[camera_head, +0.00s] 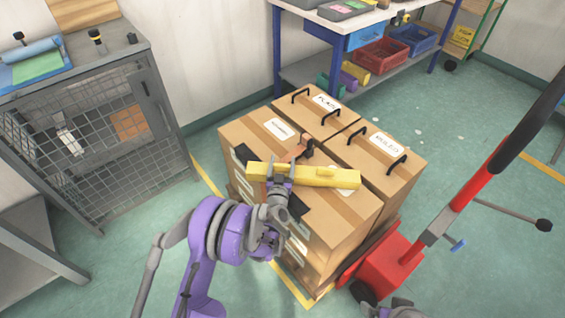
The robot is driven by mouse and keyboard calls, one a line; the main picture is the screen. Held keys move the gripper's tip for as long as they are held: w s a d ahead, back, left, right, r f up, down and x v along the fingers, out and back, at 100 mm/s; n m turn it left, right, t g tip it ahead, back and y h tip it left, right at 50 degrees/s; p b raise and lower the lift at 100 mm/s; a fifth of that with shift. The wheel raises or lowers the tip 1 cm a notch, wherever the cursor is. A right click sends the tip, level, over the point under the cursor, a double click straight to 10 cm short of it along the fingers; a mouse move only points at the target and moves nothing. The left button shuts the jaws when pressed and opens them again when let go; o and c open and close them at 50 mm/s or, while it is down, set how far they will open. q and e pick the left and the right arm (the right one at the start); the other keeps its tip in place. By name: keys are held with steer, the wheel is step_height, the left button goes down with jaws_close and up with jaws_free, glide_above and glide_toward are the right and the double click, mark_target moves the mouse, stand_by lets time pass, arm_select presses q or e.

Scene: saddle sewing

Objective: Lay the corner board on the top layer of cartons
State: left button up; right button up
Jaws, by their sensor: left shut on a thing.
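The yellow corner board (325,178) is a long bar lying roughly left to right in the picture, over the near cartons of the stack. My left gripper (279,174) is shut on the board left of its middle. Whether the board touches the carton tops I cannot tell. The top layer of brown cartons (347,207) has white labels and black handles. The board and my left arm hide part of the near cartons.
A red pallet truck (392,262) stands against the stack at the right. A wire mesh cabinet (100,140) is at the left. A blue-legged workbench (277,50) with bins is behind. Green floor is open between cabinet and stack, and at the right.

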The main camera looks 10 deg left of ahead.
arm_select(q)
steer(key=o, duration=1.2)
steer(key=shift+f, duration=0.15)
steer(key=o, duration=0.3)
steer(key=shift+o, duration=0.2)
steer(key=shift+r, duration=0.2)
steer(key=s+d, duration=0.2)
steer(key=s, duration=1)
steer(key=s+d+r+m+g+h, duration=0.3)
steer(key=s+r+g+h, duration=0.25)
steer(key=r, duration=0.45)
steer(key=s+a+g+y, duration=0.1)
steer(key=s+a+g, duration=0.2)
steer(key=s, duration=1)
steer(key=s+a+f+n+g+y, duration=0.1)
steer(key=s+a+g, duration=0.3)
steer(key=s, duration=0.9)
steer(key=shift+n+g+y, duration=0.3)
steer(key=shift+g+y, duration=0.15)
steer(key=shift+y, duration=0.2)
steer(key=shift+p, duration=0.3)
